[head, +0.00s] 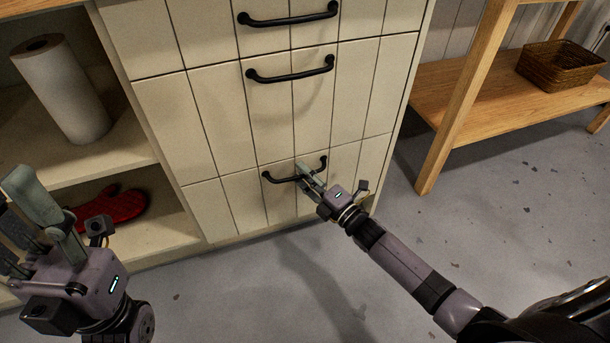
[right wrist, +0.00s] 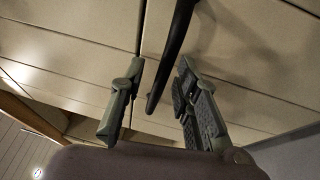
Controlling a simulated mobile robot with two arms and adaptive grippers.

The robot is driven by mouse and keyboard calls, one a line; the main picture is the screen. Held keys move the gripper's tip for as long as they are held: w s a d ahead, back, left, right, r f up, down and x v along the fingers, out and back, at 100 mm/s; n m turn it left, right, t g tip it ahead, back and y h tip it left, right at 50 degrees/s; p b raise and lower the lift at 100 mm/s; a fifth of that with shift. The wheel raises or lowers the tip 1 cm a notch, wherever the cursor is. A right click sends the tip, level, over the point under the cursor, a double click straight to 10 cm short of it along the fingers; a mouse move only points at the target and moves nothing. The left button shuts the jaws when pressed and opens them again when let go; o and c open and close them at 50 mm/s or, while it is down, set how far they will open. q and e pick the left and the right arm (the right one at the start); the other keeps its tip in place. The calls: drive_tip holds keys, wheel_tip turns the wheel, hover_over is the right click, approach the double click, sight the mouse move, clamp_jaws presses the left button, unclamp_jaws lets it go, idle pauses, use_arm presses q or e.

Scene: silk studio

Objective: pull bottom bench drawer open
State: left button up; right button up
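The bottom bench drawer (head: 240,196) is the lowest cream panelled front in the head view. Its front looks flush with the cabinet, so it stands shut. Its black bar handle (head: 280,179) runs across the front; the right gripper hides part of it. My right gripper (head: 309,175) is at the right part of this handle. In the right wrist view, the dark handle (right wrist: 172,55) passes between the two spread fingers (right wrist: 158,95), with a gap on the left side. My left gripper (head: 22,203) hangs empty at the lower left, fingers apart, away from the drawer.
Two more black handles, the middle one (head: 290,75) and the top one (head: 288,20), sit above. Open shelves at left hold a paper roll (head: 60,90) and a red mitt (head: 112,207). A wooden rack (head: 465,95) with a basket (head: 561,67) stands right. The grey floor (head: 255,285) before the drawer is clear.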

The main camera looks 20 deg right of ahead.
drive_tip(key=shift+c, duration=0.3)
clamp_jaws()
idle(0.5)
